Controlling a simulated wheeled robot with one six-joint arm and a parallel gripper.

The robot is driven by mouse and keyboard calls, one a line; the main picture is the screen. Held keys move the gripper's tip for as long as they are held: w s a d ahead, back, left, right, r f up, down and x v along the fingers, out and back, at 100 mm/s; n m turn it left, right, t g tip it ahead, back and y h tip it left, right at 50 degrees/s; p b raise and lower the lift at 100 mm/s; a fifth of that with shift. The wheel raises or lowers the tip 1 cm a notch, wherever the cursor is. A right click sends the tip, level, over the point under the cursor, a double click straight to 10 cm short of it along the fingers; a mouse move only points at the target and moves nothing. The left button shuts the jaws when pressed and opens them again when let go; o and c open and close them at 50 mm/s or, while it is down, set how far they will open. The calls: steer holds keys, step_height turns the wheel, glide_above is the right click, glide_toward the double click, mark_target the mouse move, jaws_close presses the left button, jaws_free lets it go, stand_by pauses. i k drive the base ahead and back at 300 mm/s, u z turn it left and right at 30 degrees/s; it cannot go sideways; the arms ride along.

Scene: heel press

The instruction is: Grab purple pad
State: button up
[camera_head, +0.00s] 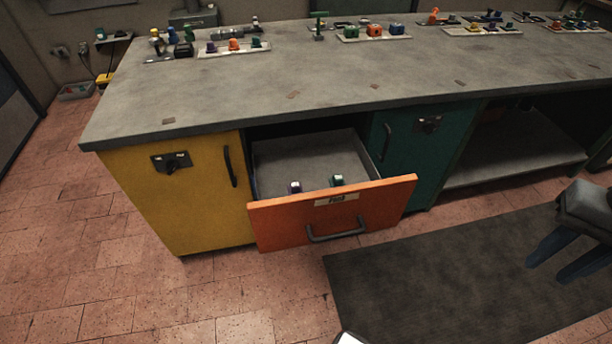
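A small purple pad (295,187) with a pale top stands inside the open orange drawer (278,227), close behind its front panel. A green pad (337,180) stands to its right in the same drawer. The drawer front partly hides the lower part of both pads. My gripper (547,270) is at the right edge, over the dark floor mat, far to the right of the drawer. Its two dark fingers are apart with nothing seen between them.
The grey workbench (270,95) overhangs the drawer. A yellow cabinet (205,205) stands left of it, a teal cabinet (425,150) right. Small coloured parts lie in trays (235,51) along the bench's back. A dark mat (440,275) covers the clear floor in front.

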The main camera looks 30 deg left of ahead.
mark_target(295, 189)
steer(key=u, duration=0.35)
steer(key=i, duration=0.5)
steer(key=u, duration=0.85)
steer(key=i, duration=0.35)
steer(key=u, duration=0.4)
